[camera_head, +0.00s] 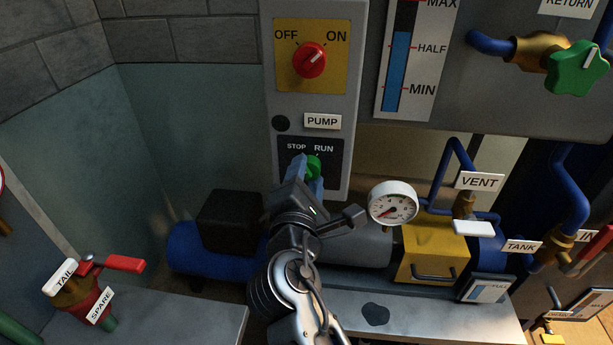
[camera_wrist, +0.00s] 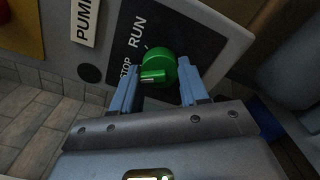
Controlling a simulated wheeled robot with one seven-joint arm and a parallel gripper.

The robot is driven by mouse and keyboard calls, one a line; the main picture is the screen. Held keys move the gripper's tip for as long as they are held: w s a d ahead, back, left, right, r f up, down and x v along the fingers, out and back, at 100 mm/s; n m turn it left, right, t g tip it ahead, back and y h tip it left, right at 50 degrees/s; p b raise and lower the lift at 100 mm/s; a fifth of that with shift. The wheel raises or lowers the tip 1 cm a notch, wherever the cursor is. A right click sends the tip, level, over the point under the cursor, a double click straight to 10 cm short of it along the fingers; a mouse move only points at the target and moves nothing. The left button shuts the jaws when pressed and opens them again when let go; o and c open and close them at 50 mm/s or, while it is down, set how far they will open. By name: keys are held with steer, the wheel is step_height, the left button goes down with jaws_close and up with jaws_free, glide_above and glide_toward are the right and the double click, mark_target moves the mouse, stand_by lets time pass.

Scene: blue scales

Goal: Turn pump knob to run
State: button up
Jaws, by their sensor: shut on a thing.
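The green pump knob (camera_head: 313,166) sits on the black STOP/RUN plate (camera_head: 334,174) below the PUMP label (camera_head: 322,121). In the head view it is partly hidden by my gripper (camera_head: 308,172). In the wrist view the green knob (camera_wrist: 157,68) shows between the two blue fingers of my gripper (camera_wrist: 160,82). The fingers are shut on the knob, one on each side. In the wrist view the knob's raised grip bar with a pale mark points toward the STOP side. The RUN word (camera_wrist: 137,32) is visible above it.
Above on the same grey panel is a red OFF/ON knob (camera_head: 309,60) on a yellow plate, its mark toward ON. A round gauge (camera_head: 393,204) stands right of my wrist. Blue pipes and a yellow block (camera_head: 432,248) lie further right. A red-handled valve (camera_head: 110,263) is at lower left.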

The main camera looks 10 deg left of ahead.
steer(key=shift+c, duration=0.9)
steer(key=shift+f+m+b, duration=0.1)
steer(key=shift+m+b, duration=0.2)
steer(key=m+b, duration=0.4)
steer(key=shift+f, duration=0.15)
steer(key=m+b, duration=0.4)
steer(key=m, duration=0.1)
steer(key=shift+m+b, duration=0.8)
steer(key=shift+m, duration=0.4)
steer(key=shift+r, duration=0.2)
steer(key=o, duration=1)
steer(key=shift+r, duration=0.1)
